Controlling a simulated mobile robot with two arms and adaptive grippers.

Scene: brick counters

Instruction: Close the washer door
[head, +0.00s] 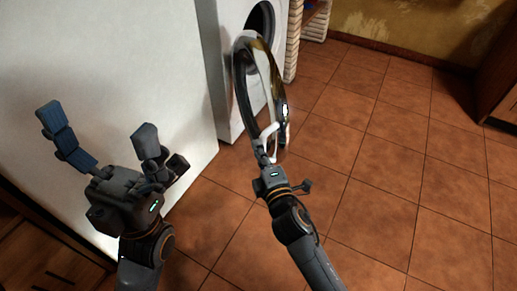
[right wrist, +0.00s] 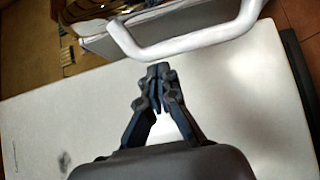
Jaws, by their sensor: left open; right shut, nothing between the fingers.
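The white washer (head: 230,85) stands at the top centre of the head view, with its dark round opening (head: 261,20) partly visible. Its round door (head: 247,75), a shiny rim around dark glass, stands swung open, edge-on to me, in front of the washer. My right gripper (head: 262,148) is shut and empty at the door's lower end. In the right wrist view its closed fingertips (right wrist: 158,72) are just below a curved white handle (right wrist: 190,43); I cannot tell whether they touch it. My left gripper (head: 97,118) is open and empty, left of the door, before a white panel.
The large white panel (head: 110,50) fills the left of the head view, beside the washer. Wooden furniture (head: 30,250) is at the lower left and more (head: 500,95) at the right edge. The tiled floor (head: 400,180) to the right is clear.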

